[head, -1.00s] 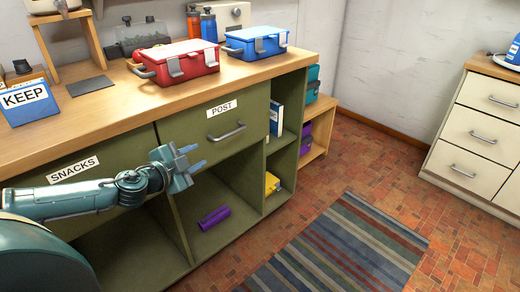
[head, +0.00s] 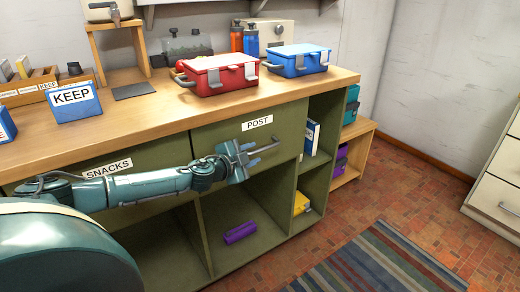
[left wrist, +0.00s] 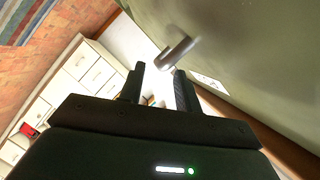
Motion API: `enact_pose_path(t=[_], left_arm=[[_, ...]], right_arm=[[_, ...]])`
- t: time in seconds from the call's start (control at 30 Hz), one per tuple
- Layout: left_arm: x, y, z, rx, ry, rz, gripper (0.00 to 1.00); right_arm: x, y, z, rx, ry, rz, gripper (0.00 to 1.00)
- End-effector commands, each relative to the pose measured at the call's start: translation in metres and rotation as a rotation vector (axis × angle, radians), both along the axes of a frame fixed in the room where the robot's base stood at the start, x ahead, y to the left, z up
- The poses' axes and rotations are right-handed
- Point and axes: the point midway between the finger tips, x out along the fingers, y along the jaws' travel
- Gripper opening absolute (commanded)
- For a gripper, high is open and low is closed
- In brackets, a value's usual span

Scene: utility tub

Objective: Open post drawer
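The post drawer (head: 212,139) is a green drawer front under the worktop, with a white POST label (head: 258,122). It looks shut, flush with the cabinet. Its grey bar handle (head: 265,149) is partly hidden by my left gripper (head: 254,150) in the head view. My left gripper is open, with its fingers pointing toward the handle. In the left wrist view the handle (left wrist: 175,52) shows just beyond the fingertips, roughly in line with the gap between them. I cannot tell whether they touch it. My right gripper is not in view.
The snacks drawer (head: 80,173) is behind my left forearm. Open shelves below hold a purple object (head: 240,232) and a yellow one (head: 301,203). Red (head: 218,76) and blue (head: 297,61) boxes stand on the worktop. A striped rug (head: 375,265) lies on the floor in front.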

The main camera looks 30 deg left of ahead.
Motion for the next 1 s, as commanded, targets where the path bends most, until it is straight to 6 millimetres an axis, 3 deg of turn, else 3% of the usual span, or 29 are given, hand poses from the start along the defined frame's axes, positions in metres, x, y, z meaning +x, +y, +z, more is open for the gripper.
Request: enact_pose_path(t=[0.1, 0.3, 0.7, 1.0], left_arm=[[0.020, -0.001, -0.003, -0.002, -0.003, 0.001, 0.33], [0.040, -0.002, -0.009, -0.002, -0.001, 0.001, 0.33], [0.046, -0.002, -0.011, 0.000, 0.000, 0.000, 0.33], [0.046, -0.002, -0.011, 0.000, 0.001, 0.001, 0.10]], right_arm=[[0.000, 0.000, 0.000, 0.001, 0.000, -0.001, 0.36], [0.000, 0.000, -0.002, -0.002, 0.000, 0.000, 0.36], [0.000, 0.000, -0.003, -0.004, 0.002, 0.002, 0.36], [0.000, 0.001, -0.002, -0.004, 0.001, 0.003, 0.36]])
